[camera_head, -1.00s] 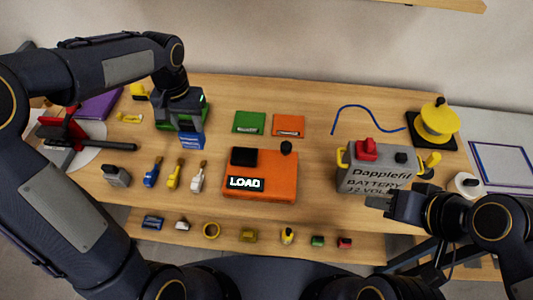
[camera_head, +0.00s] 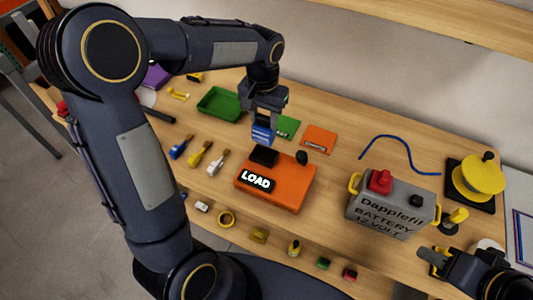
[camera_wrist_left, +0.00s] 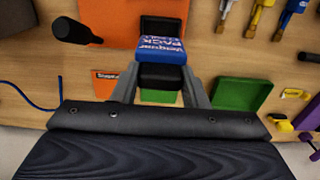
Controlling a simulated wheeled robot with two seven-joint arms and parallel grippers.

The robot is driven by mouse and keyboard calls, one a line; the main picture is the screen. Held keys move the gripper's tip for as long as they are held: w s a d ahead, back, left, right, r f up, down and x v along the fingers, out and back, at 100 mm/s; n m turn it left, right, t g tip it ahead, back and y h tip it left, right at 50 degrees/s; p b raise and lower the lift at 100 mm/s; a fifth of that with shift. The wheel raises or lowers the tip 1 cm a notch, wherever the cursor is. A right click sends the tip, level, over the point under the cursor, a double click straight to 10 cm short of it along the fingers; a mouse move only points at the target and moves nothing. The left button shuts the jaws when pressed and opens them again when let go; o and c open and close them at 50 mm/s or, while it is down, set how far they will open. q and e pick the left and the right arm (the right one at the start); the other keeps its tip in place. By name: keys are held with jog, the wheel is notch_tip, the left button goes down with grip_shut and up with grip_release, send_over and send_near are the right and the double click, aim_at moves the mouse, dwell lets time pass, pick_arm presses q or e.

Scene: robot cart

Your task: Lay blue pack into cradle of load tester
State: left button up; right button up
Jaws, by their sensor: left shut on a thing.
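The blue pack (camera_head: 263,134) is held in my left gripper (camera_head: 264,116), which is shut on it. The pack also shows in the left wrist view (camera_wrist_left: 160,50) between the fingers, with white lettering on it. In the head view it hangs just above and behind the black cradle (camera_head: 264,156) of the orange load tester (camera_head: 280,183). Whether the pack touches the cradle cannot be told. The tester has a lit LOAD display and a black knob. My right gripper (camera_head: 432,257) is at the lower right, beside the battery; its fingers are too small to read.
A grey battery (camera_head: 388,210) with yellow handles stands right of the tester. A green tray (camera_head: 222,104) is behind left. Several brushes (camera_head: 201,153) lie left of the tester. An orange card (camera_head: 319,139) and a blue cable (camera_head: 395,143) lie behind. Small parts line the front edge.

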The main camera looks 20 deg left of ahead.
aim_at(264, 138)
pick_arm(q)
jog(key=shift+f+b, duration=2.1)
jog(key=shift+f, duration=0.7)
jog(key=shift+f, duration=0.1)
jog(key=shift+f+b, duration=1.15)
jog(key=shift+f, duration=0.25)
jog(key=o, duration=1.4)
notch_tip(264, 138, up, 8)
jog(key=shift+f+b, duration=0.2)
jog(key=shift+b, duration=0.1)
jog(key=shift+r, duration=0.15)
